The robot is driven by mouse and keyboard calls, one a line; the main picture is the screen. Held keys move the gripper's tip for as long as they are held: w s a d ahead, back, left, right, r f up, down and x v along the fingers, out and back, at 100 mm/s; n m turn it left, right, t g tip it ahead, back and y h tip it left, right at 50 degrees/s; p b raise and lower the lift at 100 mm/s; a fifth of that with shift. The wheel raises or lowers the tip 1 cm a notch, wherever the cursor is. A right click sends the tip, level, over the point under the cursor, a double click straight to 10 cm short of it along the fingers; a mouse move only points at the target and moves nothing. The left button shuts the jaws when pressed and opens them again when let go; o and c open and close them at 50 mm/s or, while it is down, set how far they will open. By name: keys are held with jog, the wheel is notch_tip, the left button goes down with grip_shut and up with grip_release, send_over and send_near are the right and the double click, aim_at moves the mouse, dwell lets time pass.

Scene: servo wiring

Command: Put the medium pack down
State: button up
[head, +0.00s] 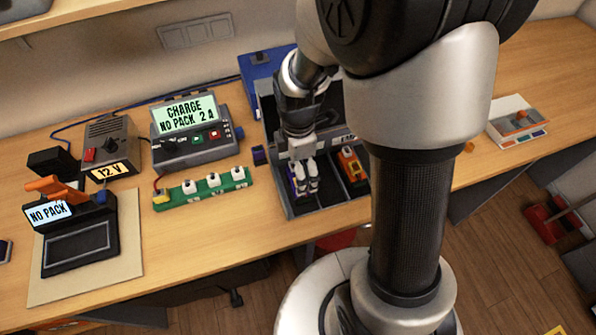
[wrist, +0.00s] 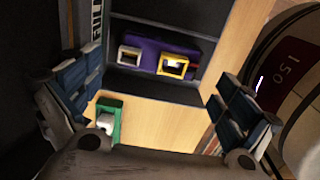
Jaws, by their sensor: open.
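A purple pack (head: 294,182) lies in the left compartment of the dark divided tray (head: 318,208). In the wrist view the purple pack (wrist: 147,50) shows with a white-framed socket and a yellow-framed socket on it. My gripper (head: 306,185) is over this compartment in the head view and hides much of the pack. In the wrist view my gripper (wrist: 150,100) has its fingers wide apart, with nothing between the tips; the pack is beyond them. An orange pack (head: 352,166) lies in the right compartment. No size marking is readable on either pack.
A charger (head: 190,148) reads "CHARGE NO PACK 2 A". A green strip with white plugs (head: 205,188) lies left of the tray. A tester (head: 80,242) reading "NO PACK" stands on a mat at the left. A blue box (head: 262,72) stands behind the tray.

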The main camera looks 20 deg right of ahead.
jog(key=s+r+m+t+p, duration=0.1)
jog(key=s+r+m, duration=0.25)
jog(key=r, duration=0.55)
jog(key=s+r+m+t+p, duration=0.15)
jog(key=r+m, duration=0.25)
jog(key=r, duration=0.4)
jog(key=s+r+m+t, duration=0.2)
jog(key=s+r+m, duration=0.3)
jog(key=s+m, duration=0.5)
jog(key=shift+r+b, duration=0.35)
jog(key=shift+r, duration=0.05)
jog(key=shift+c, duration=0.2)
